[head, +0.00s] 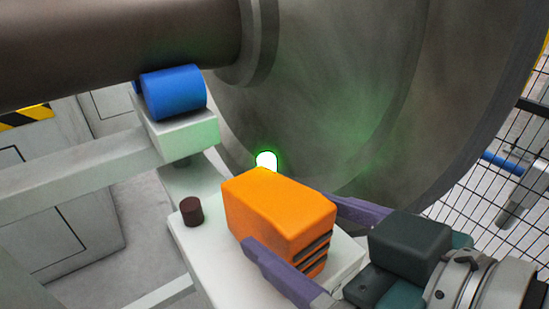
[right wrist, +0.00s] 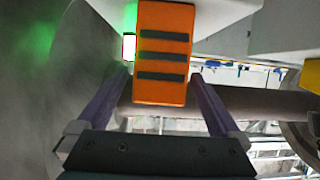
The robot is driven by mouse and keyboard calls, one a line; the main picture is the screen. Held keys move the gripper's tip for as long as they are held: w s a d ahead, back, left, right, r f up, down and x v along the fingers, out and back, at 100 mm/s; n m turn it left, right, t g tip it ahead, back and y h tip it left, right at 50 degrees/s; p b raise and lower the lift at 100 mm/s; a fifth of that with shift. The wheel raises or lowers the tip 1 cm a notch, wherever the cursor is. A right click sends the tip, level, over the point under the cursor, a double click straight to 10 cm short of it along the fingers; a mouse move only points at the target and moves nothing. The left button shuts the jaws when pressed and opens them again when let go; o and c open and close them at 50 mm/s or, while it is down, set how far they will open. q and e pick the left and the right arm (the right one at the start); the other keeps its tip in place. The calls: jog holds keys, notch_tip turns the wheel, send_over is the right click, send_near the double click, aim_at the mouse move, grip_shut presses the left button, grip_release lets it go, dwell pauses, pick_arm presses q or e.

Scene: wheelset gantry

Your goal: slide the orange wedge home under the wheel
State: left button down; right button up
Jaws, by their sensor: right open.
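The orange wedge (head: 270,205), a block with dark grooves on its near end, sits on a white plate (head: 190,240) beside the lower rim of the big grey wheel (head: 320,80). Whether it touches the wheel I cannot tell. My right gripper (head: 295,224) is open, its purple fingers on either side of the wedge's near end. In the right wrist view the grooved end of the wedge (right wrist: 162,60) lies ahead between the open fingers (right wrist: 160,78), with gaps showing at the sides. The wheel (right wrist: 45,90) fills the left there. My left gripper is not in view.
A lit green lamp (head: 266,160) glows just behind the wedge, by the wheel. A dark peg (head: 191,210) stands on the plate left of the wedge. A blue roller (head: 173,92) sits under the brown axle (head: 100,50). A mesh fence (head: 490,190) stands at right.

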jog(key=b+x, duration=0.1)
jog(key=x, duration=0.4)
grip_shut()
dwell(0.8)
